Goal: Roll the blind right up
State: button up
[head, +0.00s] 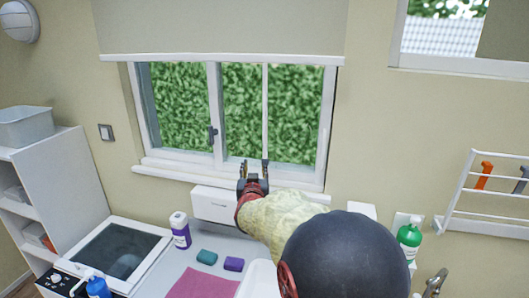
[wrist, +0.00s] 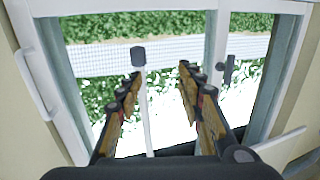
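The beige blind (head: 220,27) covers the wall above the window and ends in a white bottom bar (head: 225,57) at the window's top edge. A thin white pull wand (head: 264,110) hangs down in front of the glass. In the wrist view, which looks upside down, the wand (wrist: 146,115) ends in a dark knob (wrist: 138,56). My gripper (head: 254,170) is at the window's lower edge, by the wand's lower end. In the wrist view my gripper (wrist: 160,75) is open, and the wand appears between its fingers, closer to the left one. Contact cannot be told.
The window (head: 216,110) has a dark handle (head: 212,135). Below are a white sill (head: 165,172), a purple-labelled bottle (head: 180,232), teal and purple blocks, and a pink cloth (head: 203,283). A green bottle (head: 409,237) and a white wall rack (head: 460,190) are at right.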

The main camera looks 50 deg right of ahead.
aim_at(265, 157)
jog(key=shift+m+h, duration=0.4)
jog(key=shift+h, duration=0.2)
jog(key=w+d, duration=0.1)
jog(key=d, duration=0.2)
jog(key=w+d, duration=0.1)
jog(key=d, duration=0.2)
jog(key=w+d, duration=0.1)
jog(key=d, duration=0.1)
jog(key=shift+w+d+r, duration=0.1)
jog(key=shift+d+r, duration=0.15)
jog(key=shift+d, duration=0.15)
jog(key=shift+c, duration=0.2)
grip_shut()
